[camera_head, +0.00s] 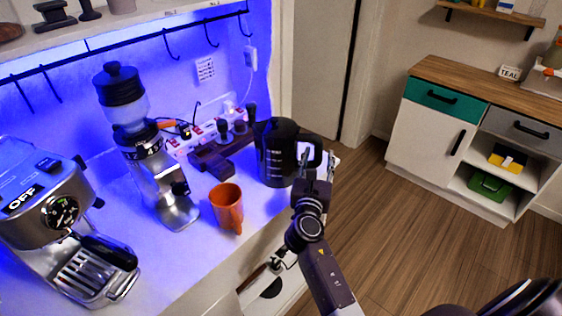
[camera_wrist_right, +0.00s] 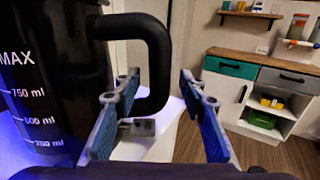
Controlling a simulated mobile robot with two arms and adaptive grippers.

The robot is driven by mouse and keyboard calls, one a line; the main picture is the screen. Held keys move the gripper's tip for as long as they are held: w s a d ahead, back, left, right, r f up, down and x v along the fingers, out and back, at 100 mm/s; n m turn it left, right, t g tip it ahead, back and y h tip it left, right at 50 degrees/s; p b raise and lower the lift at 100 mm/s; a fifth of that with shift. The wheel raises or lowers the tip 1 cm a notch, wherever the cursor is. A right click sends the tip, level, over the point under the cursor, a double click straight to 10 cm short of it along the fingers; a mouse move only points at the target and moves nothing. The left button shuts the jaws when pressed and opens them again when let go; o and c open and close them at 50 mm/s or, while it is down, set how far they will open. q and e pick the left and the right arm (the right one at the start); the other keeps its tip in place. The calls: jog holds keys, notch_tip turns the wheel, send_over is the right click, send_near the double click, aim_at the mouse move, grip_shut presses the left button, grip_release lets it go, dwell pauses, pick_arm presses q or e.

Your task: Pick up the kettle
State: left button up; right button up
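The black kettle (camera_head: 277,155) stands upright at the right end of the white counter. Its looped handle (camera_head: 314,147) points right, toward my right gripper (camera_head: 319,166). In the right wrist view, the kettle's dark body (camera_wrist_right: 55,70) with white volume marks fills the left side. There the handle (camera_wrist_right: 158,50) shows between the two spread, blue-padded fingers of my right gripper (camera_wrist_right: 159,80). The fingers are open, one on each side of the handle in the picture; contact cannot be told. My left gripper is not in view.
An orange mug (camera_head: 227,206), a grinder (camera_head: 163,175) and an espresso machine (camera_head: 58,215) stand left of the kettle. A cabinet (camera_head: 429,140) stands across the open wooden floor.

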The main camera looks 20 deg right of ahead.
jog(key=shift+w+d, duration=0.1)
jog(key=shift+w, duration=0.05)
grip_shut()
dwell(0.4)
jog(key=shift+r, duration=0.25)
